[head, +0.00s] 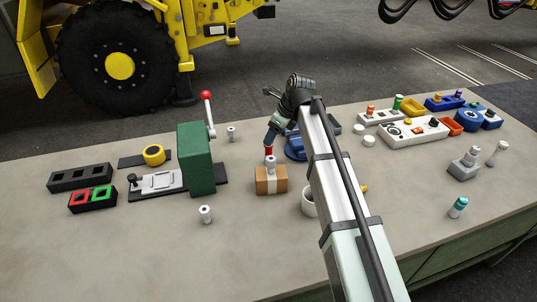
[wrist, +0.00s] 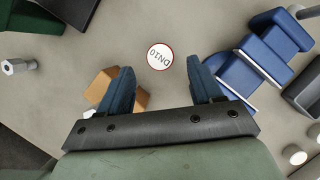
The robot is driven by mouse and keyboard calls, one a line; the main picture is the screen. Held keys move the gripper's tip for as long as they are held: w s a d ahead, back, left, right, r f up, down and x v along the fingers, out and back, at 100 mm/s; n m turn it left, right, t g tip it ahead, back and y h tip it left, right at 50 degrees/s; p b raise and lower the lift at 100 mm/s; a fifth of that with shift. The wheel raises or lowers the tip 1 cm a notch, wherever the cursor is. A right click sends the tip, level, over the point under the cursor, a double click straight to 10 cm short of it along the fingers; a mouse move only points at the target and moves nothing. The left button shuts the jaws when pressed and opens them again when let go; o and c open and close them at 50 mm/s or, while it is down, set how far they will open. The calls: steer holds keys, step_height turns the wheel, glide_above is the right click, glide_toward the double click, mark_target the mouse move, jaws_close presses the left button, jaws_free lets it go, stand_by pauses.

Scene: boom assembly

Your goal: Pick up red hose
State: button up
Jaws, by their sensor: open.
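A round white cap with a red rim, marked DN10, shows in the wrist view; it looks like the end of the red hose (wrist: 159,57), seen from above. In the head view a short red upright piece of it (head: 268,150) shows just below my gripper (head: 269,138), behind the brown box. My gripper, with blue fingers, is open in the wrist view (wrist: 164,82). The cap appears between the lines of the two fingers, a little beyond their tips. Nothing is held. Whether the fingers overlap the hose in height I cannot tell.
A brown box with a white band (head: 271,180) stands close by, partly behind the left finger in the wrist view (wrist: 103,88). A blue vise (wrist: 250,65) is close on the right. A green lever press (head: 196,158) stands left. A white cup (head: 308,203) is beside my arm.

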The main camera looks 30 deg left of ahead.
mark_target(267, 149)
steer(key=shift+d+x, duration=0.2)
steer(key=shift+x, duration=4.15)
steer(key=shift+c, duration=0.2)
jaws_close()
